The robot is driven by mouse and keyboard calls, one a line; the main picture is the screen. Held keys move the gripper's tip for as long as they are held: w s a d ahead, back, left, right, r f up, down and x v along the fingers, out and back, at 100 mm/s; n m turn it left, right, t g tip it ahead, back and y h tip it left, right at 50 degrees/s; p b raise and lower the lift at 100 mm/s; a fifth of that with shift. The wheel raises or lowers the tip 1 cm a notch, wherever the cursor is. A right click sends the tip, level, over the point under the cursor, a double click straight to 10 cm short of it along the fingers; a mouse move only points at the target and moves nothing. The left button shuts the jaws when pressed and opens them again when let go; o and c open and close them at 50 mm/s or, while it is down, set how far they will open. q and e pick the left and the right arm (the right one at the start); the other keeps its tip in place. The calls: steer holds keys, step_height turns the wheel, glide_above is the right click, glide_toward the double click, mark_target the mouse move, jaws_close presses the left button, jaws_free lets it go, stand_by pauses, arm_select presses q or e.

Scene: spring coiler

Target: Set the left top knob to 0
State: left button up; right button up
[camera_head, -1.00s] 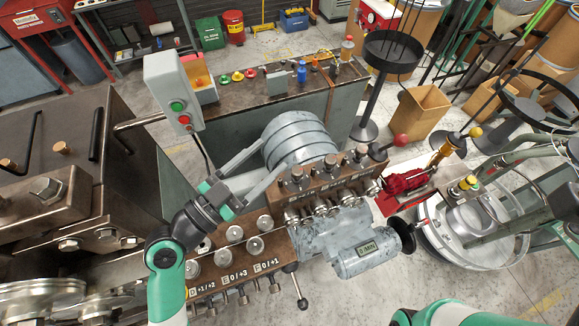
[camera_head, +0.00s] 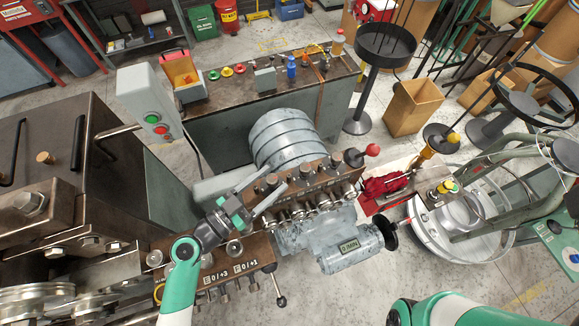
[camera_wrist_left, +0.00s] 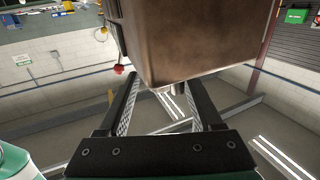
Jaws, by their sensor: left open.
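A brown metal control block (camera_head: 305,190) carries a row of steel knobs on top and several more along its front side. The leftmost top knob (camera_head: 272,180) is at the block's left end. My left gripper (camera_head: 274,180) is open, with its two grey fingers reaching toward this end; whether they touch the knob I cannot tell. The knob's setting is not readable. My right gripper is out of view.
A lower panel (camera_head: 245,250) with knobs and labels such as E 0/+3 lies below my left gripper. A red-balled lever (camera_head: 372,150) stands at the block's right end. A grey button box (camera_head: 148,105) stands on the left. A ribbed grey motor (camera_head: 283,135) sits behind the block.

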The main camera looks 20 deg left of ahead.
arm_select(q)
steer(key=shift+w+d, duration=0.35)
steer(key=shift+w, duration=0.25)
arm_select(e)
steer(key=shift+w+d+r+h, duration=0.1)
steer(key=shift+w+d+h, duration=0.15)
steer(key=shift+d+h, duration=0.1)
arm_select(q)
steer(key=shift+c, duration=0.4)
steer(key=shift+s, duration=0.1)
jaws_close()
